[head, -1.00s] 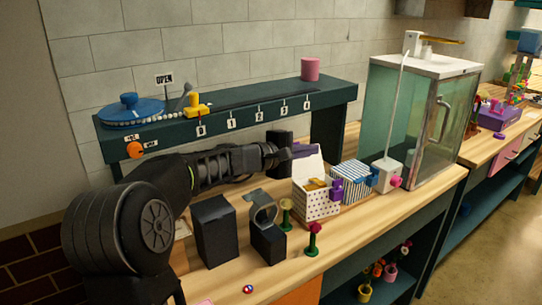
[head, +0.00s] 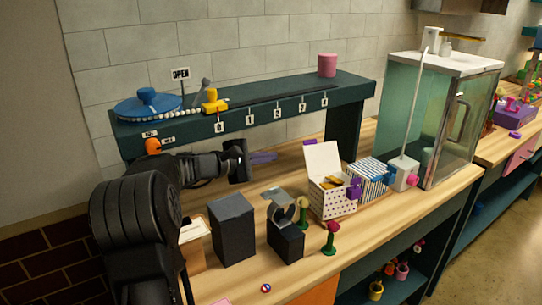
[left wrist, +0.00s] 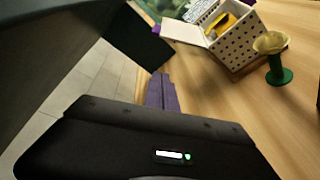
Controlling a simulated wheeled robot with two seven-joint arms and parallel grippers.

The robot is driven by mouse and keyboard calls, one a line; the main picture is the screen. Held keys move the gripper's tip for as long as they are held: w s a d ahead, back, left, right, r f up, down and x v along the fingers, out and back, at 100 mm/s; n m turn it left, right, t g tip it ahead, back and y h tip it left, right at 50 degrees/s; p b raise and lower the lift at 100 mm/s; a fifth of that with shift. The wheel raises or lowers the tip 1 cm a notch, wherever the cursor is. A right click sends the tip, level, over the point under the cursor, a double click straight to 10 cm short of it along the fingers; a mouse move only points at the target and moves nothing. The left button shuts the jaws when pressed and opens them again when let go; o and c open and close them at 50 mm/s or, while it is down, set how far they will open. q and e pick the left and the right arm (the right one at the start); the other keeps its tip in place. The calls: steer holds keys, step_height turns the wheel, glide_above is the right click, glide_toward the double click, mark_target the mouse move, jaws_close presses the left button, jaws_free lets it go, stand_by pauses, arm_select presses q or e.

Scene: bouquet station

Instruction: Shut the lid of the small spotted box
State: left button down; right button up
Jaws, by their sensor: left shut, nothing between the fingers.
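The small white box with dark spots (head: 330,204) stands on the wooden counter, also seen in the left wrist view (left wrist: 236,46). Its white lid (head: 322,159) is open and stands up at the back; the lid also shows in the left wrist view (left wrist: 183,32). Yellow contents (head: 333,182) show inside. A purple piece (head: 354,191) is at the box's right front. My left gripper (head: 264,157), with purple fingers (left wrist: 161,92), is shut and empty. It is left of the lid and apart from it. My right gripper is not in view.
A blue-striped box (head: 369,178) stands right of the spotted box. A raised teal shelf (head: 245,118) runs behind.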

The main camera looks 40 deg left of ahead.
mark_target(322, 156)
arm_select(q)
steer(key=w+d+p, duration=0.3)
steer(key=w+d, duration=0.1)
steer(key=w, duration=0.2)
steer(key=shift+w+d+r, duration=0.15)
steer(key=shift+w+d, duration=0.05)
steer(key=shift+d, duration=0.1)
